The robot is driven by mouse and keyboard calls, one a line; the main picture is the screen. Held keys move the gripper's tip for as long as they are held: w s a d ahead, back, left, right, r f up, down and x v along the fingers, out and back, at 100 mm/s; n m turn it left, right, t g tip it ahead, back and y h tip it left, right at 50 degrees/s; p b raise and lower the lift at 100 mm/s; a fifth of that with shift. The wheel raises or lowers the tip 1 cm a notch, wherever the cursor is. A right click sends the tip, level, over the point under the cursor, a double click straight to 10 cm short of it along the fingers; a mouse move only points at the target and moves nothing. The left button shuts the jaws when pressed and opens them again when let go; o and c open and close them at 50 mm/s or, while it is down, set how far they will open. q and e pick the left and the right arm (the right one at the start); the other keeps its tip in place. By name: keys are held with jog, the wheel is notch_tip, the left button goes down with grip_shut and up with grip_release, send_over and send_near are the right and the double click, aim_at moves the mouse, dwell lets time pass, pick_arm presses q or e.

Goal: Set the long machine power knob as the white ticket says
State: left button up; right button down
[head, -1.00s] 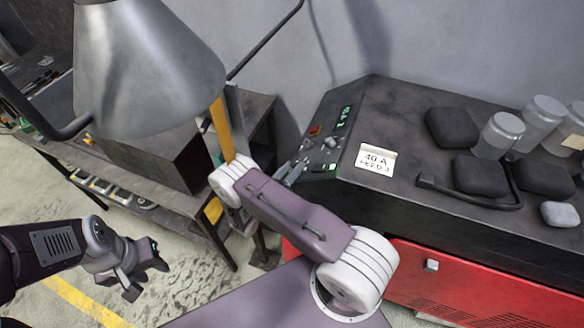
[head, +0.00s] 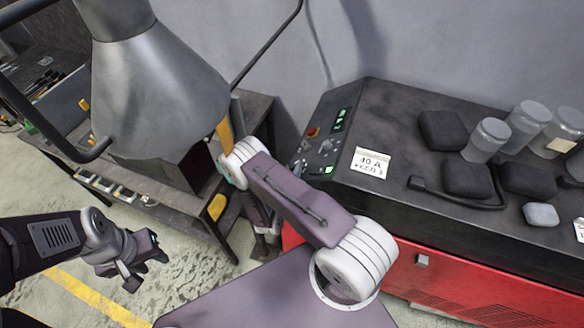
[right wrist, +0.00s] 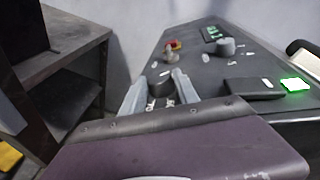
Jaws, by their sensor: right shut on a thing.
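The white ticket (head: 370,163) lies flat on the dark top of the long red-fronted machine; it appears to read "40 A" and "FEED 3". The machine's control panel (head: 312,160) is at its left end, with a green display (head: 342,119) too small to read. In the right wrist view, my right gripper (right wrist: 158,88) is shut on a dark knob (right wrist: 158,80) on the panel, mostly hidden between the fingers. A second, grey knob (right wrist: 226,47) stands further right, free. In the head view my right arm hides its gripper. My left gripper (head: 140,272) hangs empty over the floor.

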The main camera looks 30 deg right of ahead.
jog(key=c, duration=0.9)
grip_release()
jog(key=b+v, duration=0.2)
jog(key=v, duration=0.7)
